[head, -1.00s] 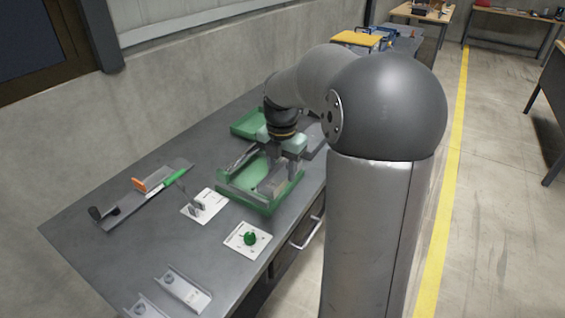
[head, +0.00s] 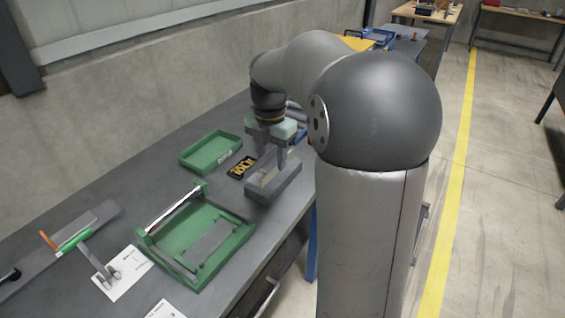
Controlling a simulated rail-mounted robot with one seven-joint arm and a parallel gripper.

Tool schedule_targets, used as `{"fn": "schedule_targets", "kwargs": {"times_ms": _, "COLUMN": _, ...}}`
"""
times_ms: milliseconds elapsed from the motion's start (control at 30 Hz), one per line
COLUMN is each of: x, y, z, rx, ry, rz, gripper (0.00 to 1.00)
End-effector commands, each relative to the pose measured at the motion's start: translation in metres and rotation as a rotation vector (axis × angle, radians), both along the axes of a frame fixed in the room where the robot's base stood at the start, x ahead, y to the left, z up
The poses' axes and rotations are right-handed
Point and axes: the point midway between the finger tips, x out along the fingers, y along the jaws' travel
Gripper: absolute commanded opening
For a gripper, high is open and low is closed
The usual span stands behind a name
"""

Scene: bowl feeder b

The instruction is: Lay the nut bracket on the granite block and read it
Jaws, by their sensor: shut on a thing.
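A green tray (head: 245,236) with a metal rod and a grey flat area stands in front. A smaller green tray (head: 190,164) is behind, by the wall. A grey rail (head: 100,214) with a green-handled tool and a white card (head: 122,282) are at lower left.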

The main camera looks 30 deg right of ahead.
Motion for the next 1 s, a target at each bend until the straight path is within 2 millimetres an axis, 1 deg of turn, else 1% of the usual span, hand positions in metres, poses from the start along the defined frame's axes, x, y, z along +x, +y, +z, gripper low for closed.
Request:
{"fn": "schedule_targets", "kwargs": {"times_ms": 333, "x": 0.072, "y": -0.041, "z": -0.035, "rx": 0.002, "ry": 0.002, "rz": -0.001, "gripper": 0.14}}
{"fn": "schedule_targets", "kwargs": {"times_ms": 400, "x": 0.081, "y": -0.046, "z": -0.050, "rx": 0.001, "ry": 0.005, "rz": 0.000, "gripper": 0.14}}
{"fn": "schedule_targets", "kwargs": {"times_ms": 500, "x": 0.094, "y": -0.054, "z": -0.068, "rx": 0.002, "ry": 0.003, "rz": 0.001, "gripper": 0.14}}
{"fn": "schedule_targets", "kwargs": {"times_ms": 600, "x": 0.104, "y": -0.059, "z": -0.081, "rx": 0.000, "ry": 0.002, "rz": 0.001, "gripper": 0.14}}
{"fn": "schedule_targets", "kwargs": {"times_ms": 867, "x": 0.114, "y": -0.066, "z": -0.097, "rx": 0.000, "ry": 0.001, "rz": 0.000, "gripper": 0.14}}
{"fn": "schedule_targets", "kwargs": {"times_ms": 1000, "x": 0.114, "y": -0.065, "z": -0.118, "rx": 0.001, "ry": 0.003, "rz": 0.001, "gripper": 0.14}}
